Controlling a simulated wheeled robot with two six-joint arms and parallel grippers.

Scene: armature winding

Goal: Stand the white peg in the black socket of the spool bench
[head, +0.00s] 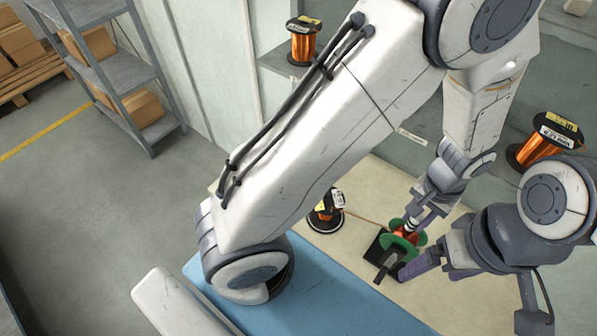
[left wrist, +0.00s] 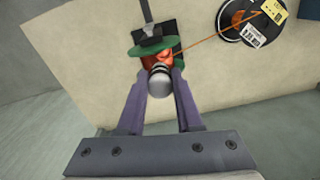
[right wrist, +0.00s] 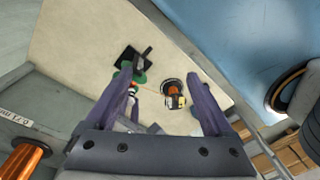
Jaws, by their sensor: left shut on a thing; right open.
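My left gripper (head: 416,222) is shut on a pale, black-banded cylinder, which looks like the white peg (left wrist: 159,82); it lies between the purple fingers in the left wrist view. Directly beyond its end is a copper coil (head: 404,232) with green end discs (head: 398,247). The black block (head: 378,246), apparently the socket, is under and behind the coil and partly covered. I cannot tell whether the peg is inside it. My right gripper (right wrist: 160,82) is open and empty, close to the block in the head view.
A black-based wire spool (head: 326,217) stands on the cream bench top (head: 345,180); its copper wire runs to the coil. A blue surface (head: 350,300) borders the bench. More copper spools (head: 303,42) stand behind. My left arm covers much of the head view.

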